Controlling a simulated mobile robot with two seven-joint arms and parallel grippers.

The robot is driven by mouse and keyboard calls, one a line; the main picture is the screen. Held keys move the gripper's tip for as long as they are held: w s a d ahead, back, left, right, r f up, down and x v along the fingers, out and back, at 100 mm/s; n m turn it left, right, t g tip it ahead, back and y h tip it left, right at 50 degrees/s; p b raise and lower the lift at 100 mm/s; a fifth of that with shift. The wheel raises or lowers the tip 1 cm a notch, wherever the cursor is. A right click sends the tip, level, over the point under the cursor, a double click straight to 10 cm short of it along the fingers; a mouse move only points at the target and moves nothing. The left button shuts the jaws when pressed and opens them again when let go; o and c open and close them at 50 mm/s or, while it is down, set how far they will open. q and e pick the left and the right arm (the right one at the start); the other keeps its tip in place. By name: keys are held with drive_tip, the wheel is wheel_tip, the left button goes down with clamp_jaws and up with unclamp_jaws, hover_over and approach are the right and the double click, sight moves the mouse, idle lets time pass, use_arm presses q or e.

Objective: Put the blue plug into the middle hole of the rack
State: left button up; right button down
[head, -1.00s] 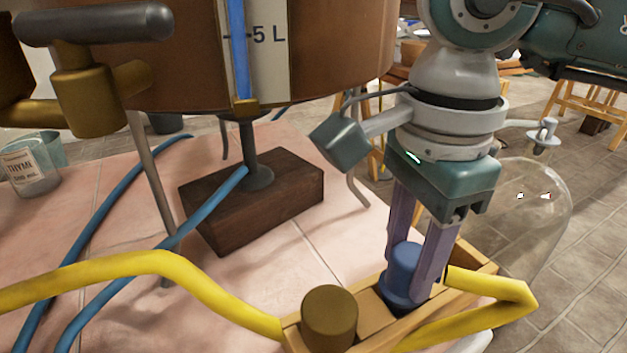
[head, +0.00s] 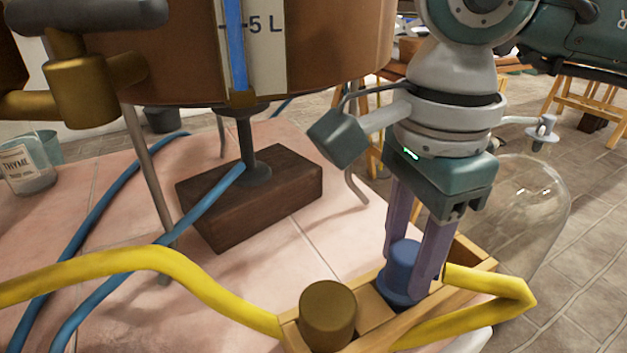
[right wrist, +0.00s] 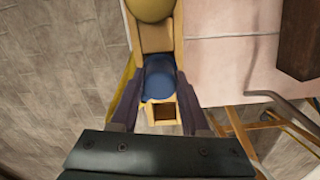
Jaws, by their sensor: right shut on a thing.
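The blue plug (head: 404,258) stands upright at the wooden rack (head: 468,262), between the two fingers of my right gripper (head: 408,280). The fingers are shut on it. In the right wrist view the blue plug (right wrist: 160,82) lies over the middle part of the rack (right wrist: 157,38), between the brass-coloured plug and an empty square hole (right wrist: 163,111). The fingers and the plug's own body hide the hole beneath it, so I cannot tell how deep it sits. My left gripper is not in view.
A brass-coloured plug (head: 328,312) fills the rack's near end. A yellow hose (head: 150,258) runs past the rack. A copper vessel (head: 335,50) stands above a dark wooden block (head: 255,205) on the pink tabletop. A glass dome (head: 535,205) is just behind the rack.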

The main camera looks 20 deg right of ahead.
idle(0.4)
drive_tip(key=shift+f, duration=0.2)
drive_tip(key=shift+c, duration=1.5)
unclamp_jaws()
drive_tip(key=shift+r+p, duration=0.4)
drive_tip(key=shift+r, duration=0.35)
drive_tip(key=shift+r+p, duration=2.1)
drive_tip(key=shift+r, duration=0.7)
